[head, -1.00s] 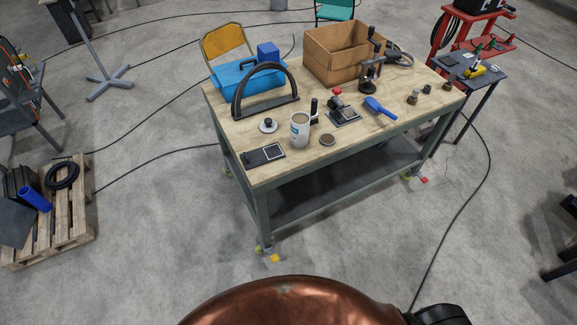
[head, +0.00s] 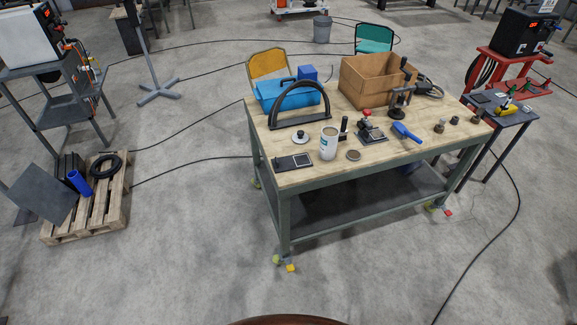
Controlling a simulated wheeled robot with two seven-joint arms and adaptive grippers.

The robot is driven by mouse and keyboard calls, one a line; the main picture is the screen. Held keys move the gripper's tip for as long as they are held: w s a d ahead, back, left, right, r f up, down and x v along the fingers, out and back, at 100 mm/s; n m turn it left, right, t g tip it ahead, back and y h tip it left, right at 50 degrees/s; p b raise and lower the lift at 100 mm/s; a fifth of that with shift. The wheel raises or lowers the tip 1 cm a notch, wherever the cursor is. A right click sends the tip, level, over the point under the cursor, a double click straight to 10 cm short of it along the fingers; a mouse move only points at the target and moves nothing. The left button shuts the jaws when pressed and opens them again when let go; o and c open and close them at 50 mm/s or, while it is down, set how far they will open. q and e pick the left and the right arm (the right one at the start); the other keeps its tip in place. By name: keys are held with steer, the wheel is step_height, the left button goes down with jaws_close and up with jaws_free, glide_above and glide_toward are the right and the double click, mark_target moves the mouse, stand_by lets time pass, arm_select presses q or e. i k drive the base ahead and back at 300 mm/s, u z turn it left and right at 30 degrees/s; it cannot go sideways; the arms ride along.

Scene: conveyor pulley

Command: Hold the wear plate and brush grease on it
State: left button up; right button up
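A workbench (head: 297,179) with a light wooden top stands ahead of me. On its front left lies a flat dark plate with a light square (head: 292,162). Next to it stands a white can (head: 328,143) with a brown top, and a small round brown disc (head: 353,155) lies to its right. A blue-handled tool (head: 405,132), perhaps a brush, lies to the right of a dark clamp fixture with a red knob (head: 369,131). I cannot tell for sure which piece is the wear plate. Neither of my grippers is in view.
On the bench are a black arch (head: 300,95), a blue toolbox (head: 270,92), a cardboard box (head: 353,88), a black press (head: 399,100) and several small knobs. A pallet (head: 112,203) stands at left, and a red cart (head: 507,75) at right. The floor before the bench is clear.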

mark_target(344, 132)
steer(key=u, duration=0.65)
steer(key=i, duration=1.05)
steer(key=u, duration=0.05)
